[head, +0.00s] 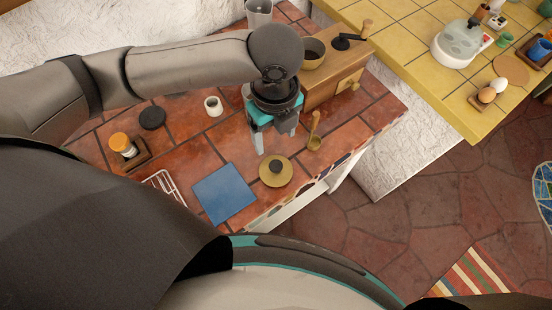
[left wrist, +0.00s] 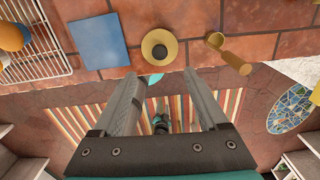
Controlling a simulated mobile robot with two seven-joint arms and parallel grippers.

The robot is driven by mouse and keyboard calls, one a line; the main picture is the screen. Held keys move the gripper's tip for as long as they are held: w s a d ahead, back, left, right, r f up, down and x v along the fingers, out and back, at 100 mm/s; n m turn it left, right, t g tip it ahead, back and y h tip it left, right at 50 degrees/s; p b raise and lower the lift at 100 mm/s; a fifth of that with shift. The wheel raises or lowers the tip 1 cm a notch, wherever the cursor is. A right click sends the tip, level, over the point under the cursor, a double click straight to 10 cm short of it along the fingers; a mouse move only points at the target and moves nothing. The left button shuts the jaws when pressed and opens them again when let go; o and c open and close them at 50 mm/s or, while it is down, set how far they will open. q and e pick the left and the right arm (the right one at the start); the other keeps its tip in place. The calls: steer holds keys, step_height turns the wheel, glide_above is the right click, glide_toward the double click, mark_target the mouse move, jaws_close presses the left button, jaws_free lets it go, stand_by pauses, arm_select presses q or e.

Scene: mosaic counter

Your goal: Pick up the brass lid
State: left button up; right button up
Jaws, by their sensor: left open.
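The brass lid (head: 276,171) is a round, gold-coloured disc with a dark knob in its middle. It lies flat on the terracotta tiled counter, close to the front edge. It also shows in the left wrist view (left wrist: 159,47), beyond my fingertips. My left gripper (head: 273,144) is open and empty, above the counter and just behind the lid in the head view. In the left wrist view its two fingers (left wrist: 163,75) are spread apart, with nothing between them but the scene below.
A blue square (head: 224,194) lies left of the lid, and a brass scoop (head: 314,132) stands to its right. A wooden grinder (head: 335,77) is behind the gripper.

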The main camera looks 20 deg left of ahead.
arm_select(q)
glide_above(276, 165)
step_height(276, 165, down, 7)
steer(key=shift+w+a+r, duration=0.1)
steer(key=shift+w+r, duration=0.05)
steer(key=shift+r, duration=0.05)
steer(key=shift+f+b, duration=0.3)
steer(key=shift+f, duration=0.15)
steer(key=f, duration=0.5)
steer(key=shift+s, duration=0.2)
steer(key=shift+c, duration=0.2)
steer(key=c, duration=0.3)
jaws_close()
